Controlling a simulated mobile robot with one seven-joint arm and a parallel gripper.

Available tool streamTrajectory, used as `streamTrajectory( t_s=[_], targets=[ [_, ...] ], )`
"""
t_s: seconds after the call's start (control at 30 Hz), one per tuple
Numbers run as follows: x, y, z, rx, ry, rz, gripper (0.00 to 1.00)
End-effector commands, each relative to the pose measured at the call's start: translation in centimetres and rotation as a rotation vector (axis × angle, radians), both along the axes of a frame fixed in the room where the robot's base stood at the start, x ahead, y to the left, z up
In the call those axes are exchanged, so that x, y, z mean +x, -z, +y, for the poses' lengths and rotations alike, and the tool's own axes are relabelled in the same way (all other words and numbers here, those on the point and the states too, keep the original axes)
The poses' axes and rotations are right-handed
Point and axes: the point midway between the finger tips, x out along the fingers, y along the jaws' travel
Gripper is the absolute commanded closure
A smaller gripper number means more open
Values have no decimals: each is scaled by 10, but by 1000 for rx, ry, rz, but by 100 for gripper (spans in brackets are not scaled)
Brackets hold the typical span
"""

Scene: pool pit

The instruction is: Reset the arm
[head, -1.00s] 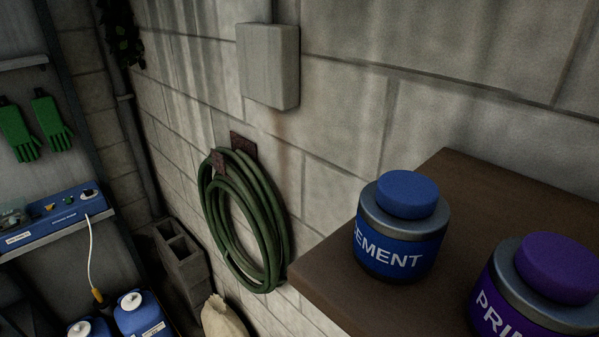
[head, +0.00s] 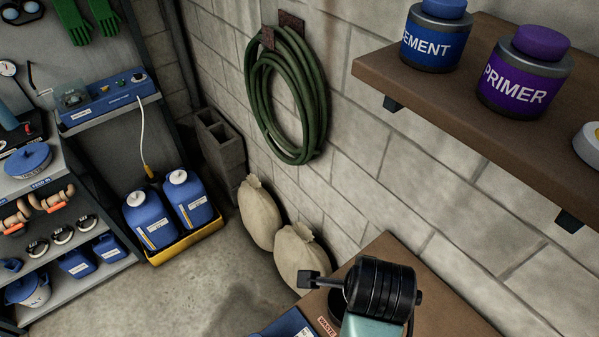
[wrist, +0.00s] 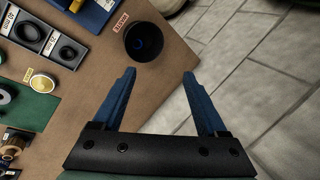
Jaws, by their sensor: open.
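My gripper (wrist: 160,78) shows in the wrist view with its two blue fingers wide apart and nothing between them. It hangs above the right edge of the brown workbench (wrist: 95,85), with the pale tiled wall to its right. A round black waste cup (wrist: 143,42) stands on the bench beyond the left finger. In the head view, I cannot make out the fingers.
In the head view, a wall shelf (head: 460,100) carries a blue cement can (head: 435,38) and a purple primer can (head: 522,75). A green hose (head: 285,95) hangs on the wall. Sacks (head: 260,212) and blue jugs (head: 150,218) stand below; the floor between is clear.

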Motion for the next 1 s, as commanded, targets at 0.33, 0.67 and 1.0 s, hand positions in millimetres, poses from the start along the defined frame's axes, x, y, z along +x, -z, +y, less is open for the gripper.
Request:
streamTrajectory(
  t_s=[0.33,0.67,1.0],
  targets=[
    [112,-161,44,-639,-786,-475,25],
    [135,-335,107,-1493,-1153,-750,25],
    [35,-459,101,-1905,-579,-1223,25]
  ],
)
